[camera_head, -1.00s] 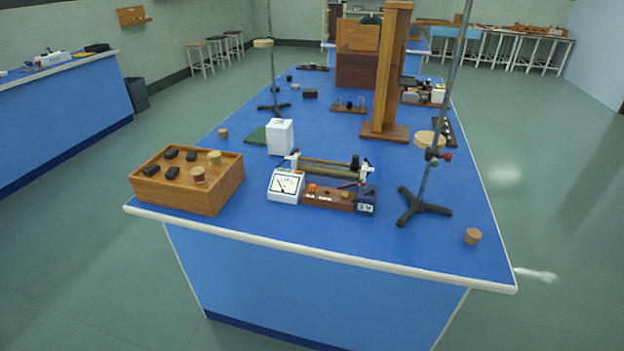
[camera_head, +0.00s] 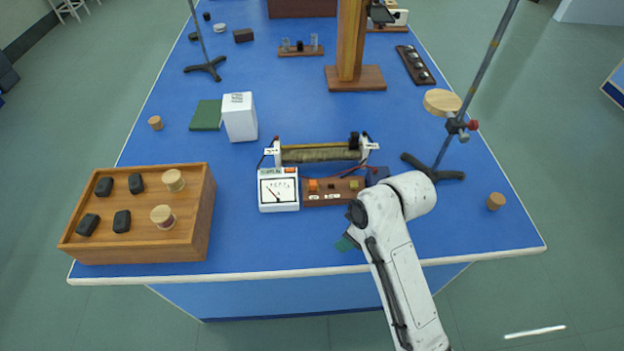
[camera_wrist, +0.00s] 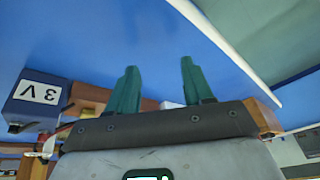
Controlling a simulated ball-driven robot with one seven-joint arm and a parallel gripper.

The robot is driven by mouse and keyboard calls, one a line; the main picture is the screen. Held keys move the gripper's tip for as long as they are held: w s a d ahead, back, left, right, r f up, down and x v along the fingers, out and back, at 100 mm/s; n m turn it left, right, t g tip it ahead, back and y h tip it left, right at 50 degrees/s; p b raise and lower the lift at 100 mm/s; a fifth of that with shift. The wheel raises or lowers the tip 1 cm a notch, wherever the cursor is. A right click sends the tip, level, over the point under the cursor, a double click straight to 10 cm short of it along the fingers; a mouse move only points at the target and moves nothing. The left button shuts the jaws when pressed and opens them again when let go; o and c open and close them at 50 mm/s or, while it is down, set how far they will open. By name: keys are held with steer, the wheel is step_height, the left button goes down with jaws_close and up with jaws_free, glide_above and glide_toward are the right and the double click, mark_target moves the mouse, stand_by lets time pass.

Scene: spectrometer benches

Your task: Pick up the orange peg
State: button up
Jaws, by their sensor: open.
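The orange peg (camera_head: 313,185) is a small orange block on the left part of a low brown wooden board (camera_head: 328,199) with white labels. The board lies in front of a wire-wound coil, between a white dial meter (camera_head: 278,190) and a dark blue block. My gripper (camera_head: 347,243) is in front of the board, towards the table's near edge, apart from the peg and partly hidden by my white arm. In the wrist view my two green fingers (camera_wrist: 158,85) are spread with nothing between them. I cannot make out the peg in that view.
The coil apparatus (camera_head: 318,153) stands just behind the board. The dark blue block marked 3 V (camera_wrist: 37,100) is near my gripper. A wooden box (camera_head: 190,244) with black and round pieces is at left. A tripod stand (camera_head: 440,170) is at right. The near tabletop strip is clear.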

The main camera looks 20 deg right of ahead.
steer(key=w+r+n+y, duration=0.1)
steer(key=w+r+n, duration=0.45)
steer(key=w, duration=0.45)
steer(key=n+g+p, duration=0.1)
steer(key=n, duration=0.2)
glide_toward(313, 182)
steer(key=x, duration=0.3)
steer(key=shift+s+d+f+p, duration=0.15)
steer(key=shift+s+f+p, duration=0.1)
steer(key=shift+p, duration=0.05)
steer(key=shift+w+p+x, duration=0.1)
steer(key=shift+p+x, duration=0.15)
steer(key=shift+x, duration=1.05)
steer(key=shift+w+p+x, duration=0.15)
steer(key=shift+p+x, duration=0.05)
steer(key=shift+x, duration=1.15)
steer(key=shift+r, duration=0.1)
steer(key=shift+c, duration=0.2)
steer(key=shift+y, duration=0.3)
jaws_close()
